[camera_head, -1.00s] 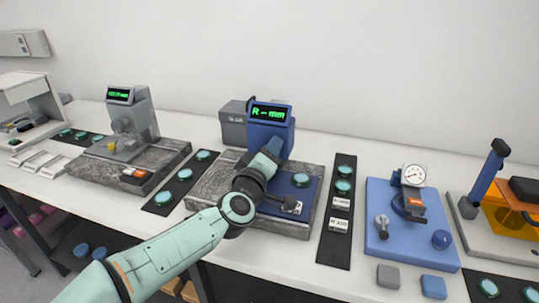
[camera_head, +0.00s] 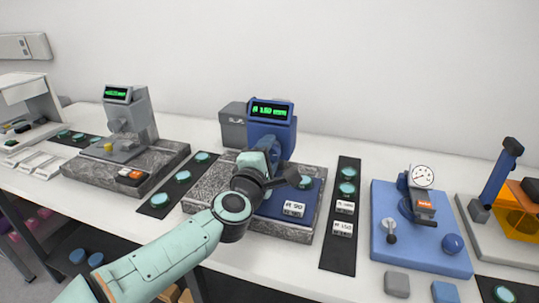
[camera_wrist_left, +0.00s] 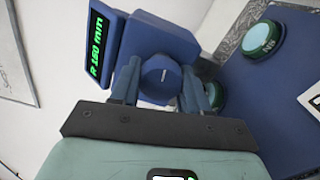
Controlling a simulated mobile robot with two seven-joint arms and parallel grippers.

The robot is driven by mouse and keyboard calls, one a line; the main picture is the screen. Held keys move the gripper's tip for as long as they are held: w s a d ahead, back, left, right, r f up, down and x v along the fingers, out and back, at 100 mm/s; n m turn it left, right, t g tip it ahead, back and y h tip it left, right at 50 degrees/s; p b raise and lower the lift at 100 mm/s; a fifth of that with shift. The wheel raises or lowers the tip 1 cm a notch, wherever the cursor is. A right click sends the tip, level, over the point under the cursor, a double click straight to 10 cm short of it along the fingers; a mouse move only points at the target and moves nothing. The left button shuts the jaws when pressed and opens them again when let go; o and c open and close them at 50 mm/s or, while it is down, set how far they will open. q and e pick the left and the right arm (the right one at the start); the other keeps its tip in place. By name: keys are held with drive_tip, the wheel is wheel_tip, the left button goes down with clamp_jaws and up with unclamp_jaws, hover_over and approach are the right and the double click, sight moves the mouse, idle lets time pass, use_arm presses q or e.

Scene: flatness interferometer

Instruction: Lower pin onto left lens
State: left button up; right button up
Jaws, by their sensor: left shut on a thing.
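The blue gauge (camera_head: 270,130) stands at the middle, its display reading about R 150 mm; the display also shows in the left wrist view (camera_wrist_left: 97,48). My left gripper (camera_wrist_left: 160,92) is shut on the round blue pin head (camera_wrist_left: 160,80) at the front of the gauge. One teal lens (camera_wrist_left: 216,97) lies beyond the right finger, partly hidden by it. Another teal lens (camera_wrist_left: 262,38) lies clear on the blue plate, to the right in the head view (camera_head: 305,182). The pin's tip and its contact with a lens are hidden. My right gripper is not in view.
A white card marked R 90 (camera_head: 293,209) lies at the plate's front. Black strips with teal lenses flank the gauge; the right strip (camera_head: 338,255) also holds two cards. A grey gauge (camera_head: 142,112) stands left and a blue dial stand (camera_head: 421,200) right.

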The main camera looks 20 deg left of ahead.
use_arm(q)
drive_tip(key=shift+n, duration=0.3)
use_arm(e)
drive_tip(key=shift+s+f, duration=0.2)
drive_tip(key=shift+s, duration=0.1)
use_arm(q)
drive_tip(key=o, duration=1)
drive_tip(key=shift+s, duration=0.1)
drive_tip(key=s, duration=1.3)
drive_tip(key=shift+a, duration=0.2)
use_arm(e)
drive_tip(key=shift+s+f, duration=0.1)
use_arm(q)
drive_tip(key=shift+a, duration=0.1)
